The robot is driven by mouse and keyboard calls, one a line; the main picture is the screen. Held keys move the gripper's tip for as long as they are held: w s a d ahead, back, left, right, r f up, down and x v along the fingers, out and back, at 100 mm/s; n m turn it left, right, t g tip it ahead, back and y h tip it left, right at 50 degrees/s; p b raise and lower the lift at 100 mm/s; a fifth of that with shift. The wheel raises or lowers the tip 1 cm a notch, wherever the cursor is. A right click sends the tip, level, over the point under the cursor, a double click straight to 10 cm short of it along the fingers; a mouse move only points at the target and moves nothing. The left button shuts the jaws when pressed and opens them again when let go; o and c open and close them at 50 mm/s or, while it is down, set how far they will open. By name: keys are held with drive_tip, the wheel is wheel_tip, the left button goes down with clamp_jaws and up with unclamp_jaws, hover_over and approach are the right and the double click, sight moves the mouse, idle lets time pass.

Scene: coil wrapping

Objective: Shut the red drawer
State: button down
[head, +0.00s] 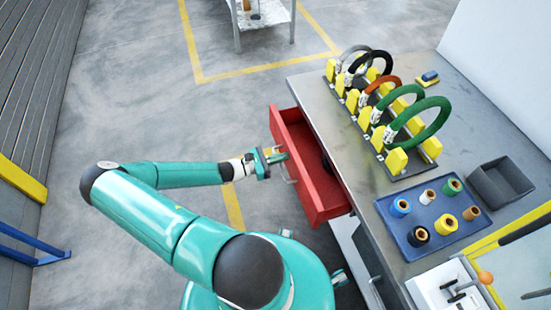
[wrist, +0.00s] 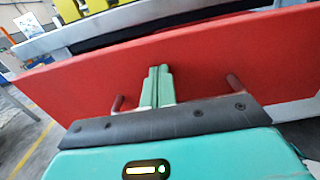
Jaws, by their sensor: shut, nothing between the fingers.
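The red drawer (head: 309,174) stands pulled out from the left side of the grey workbench (head: 350,140) in the head view. Its front panel, with a bar handle, faces my arm. My gripper (head: 281,157) is at the drawer front, by the handle. In the wrist view the red drawer front (wrist: 220,60) spans the picture, and my gripper's two green fingers (wrist: 157,80) are together and empty. The fingertips lie against or just before the panel, between the handle's two ends; I cannot tell if they touch. The handle's middle is hidden behind my gripper.
On the bench are a rack (head: 395,110) of coil rings, a blue tray (head: 430,218) of several tape rolls, and a dark open bin (head: 500,185). The floor left of the drawer is clear. A blue metal stand (head: 35,250) is at far left.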

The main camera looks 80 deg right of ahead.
drive_tip(key=x, duration=1.1)
drive_tip(key=shift+s, duration=0.15)
drive_tip(key=shift+s+d+r, duration=0.15)
drive_tip(key=shift+s+d, duration=0.05)
drive_tip(key=shift+s, duration=0.1)
drive_tip(key=shift+s+d, duration=0.1)
drive_tip(key=shift+w, duration=0.4)
drive_tip(key=v, duration=1.4)
drive_tip(key=shift+a, duration=0.25)
